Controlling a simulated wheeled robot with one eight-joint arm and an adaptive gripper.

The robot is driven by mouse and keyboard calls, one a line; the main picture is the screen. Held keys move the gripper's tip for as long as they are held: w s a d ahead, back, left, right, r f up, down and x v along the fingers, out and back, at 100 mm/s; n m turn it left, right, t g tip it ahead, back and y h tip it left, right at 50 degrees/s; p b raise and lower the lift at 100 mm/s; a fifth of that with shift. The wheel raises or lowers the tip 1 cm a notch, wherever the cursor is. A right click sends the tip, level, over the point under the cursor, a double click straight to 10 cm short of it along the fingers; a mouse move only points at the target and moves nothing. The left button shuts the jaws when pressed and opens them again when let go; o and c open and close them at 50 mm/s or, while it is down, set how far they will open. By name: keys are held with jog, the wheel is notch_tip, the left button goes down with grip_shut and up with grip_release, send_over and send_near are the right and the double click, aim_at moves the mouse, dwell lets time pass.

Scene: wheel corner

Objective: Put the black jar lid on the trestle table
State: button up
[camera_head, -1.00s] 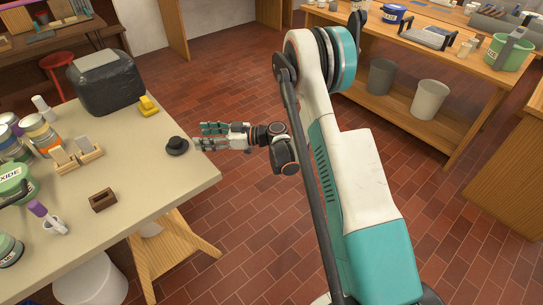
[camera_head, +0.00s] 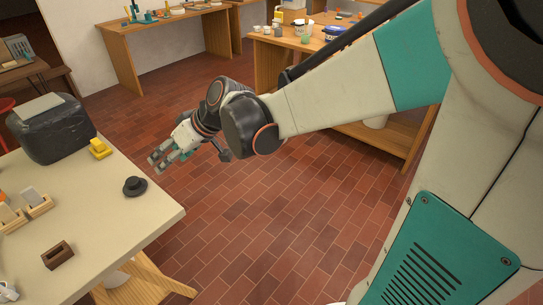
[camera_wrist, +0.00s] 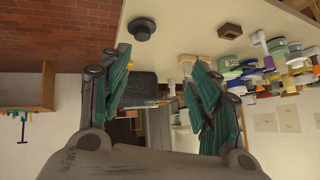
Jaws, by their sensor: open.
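The black jar lid (camera_head: 135,186) lies on the pale top of the trestle table (camera_head: 110,217), near its right edge. It is a round black disc with a raised knob-like middle. It also shows in the wrist view (camera_wrist: 142,29), where the scene appears upside down. My gripper (camera_head: 160,161) is open and empty, above and beyond the lid near the table's right edge, apart from it. In the wrist view my two teal-padded fingers (camera_wrist: 158,70) are spread wide with nothing between them.
A dark grey block-like thing (camera_head: 52,130) and a yellow object (camera_head: 100,148) stand behind the lid. A small brown wooden block (camera_head: 58,255) lies in front, with wooden holders (camera_head: 36,204) to the left. Brick floor is free right of the table. Workbenches stand behind.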

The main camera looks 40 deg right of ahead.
jog(key=s+d+m+h, duration=0.2)
jog(key=s+d+h, duration=0.1)
jog(key=s, duration=0.7)
jog(key=s+d+r+m+h, duration=0.1)
jog(key=s+d, duration=0.4)
jog(key=s, duration=0.5)
jog(key=shift+s+d+m+t+h, duration=0.3)
jog(key=shift+m+h, duration=0.4)
jog(key=shift+h, duration=0.4)
jog(key=shift+c, duration=0.2)
